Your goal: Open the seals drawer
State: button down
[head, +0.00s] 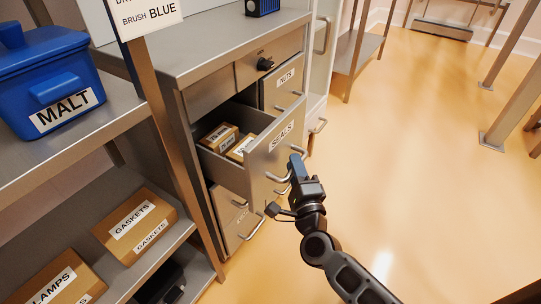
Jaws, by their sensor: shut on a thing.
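The seals drawer (262,160) is a grey metal drawer with a "SEALS" label on its front, in the cabinet at the middle of the head view. It is pulled well out, and small labelled cardboard boxes (220,136) show inside. My gripper (293,163) is at the drawer's front, at the right part of the handle (277,178). It is shut on the handle. The fingertips partly hide the handle's right end.
The nuts drawer (287,77) above is shut. Another drawer (237,222) lies below. The orange floor (400,150) at right is largely clear.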

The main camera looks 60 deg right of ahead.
jog(key=s+b, duration=0.1)
jog(key=s, duration=1)
jog(key=shift+d+b, duration=0.15)
jog(key=shift+b, duration=0.2)
jog(key=shift+s, duration=0.1)
jog(key=c, duration=1.1)
grip_release()
jog(key=v, duration=0.7)
jog(key=shift+s+a, duration=0.25)
jog(key=shift+s, duration=0.05)
jog(key=shift+f, duration=0.1)
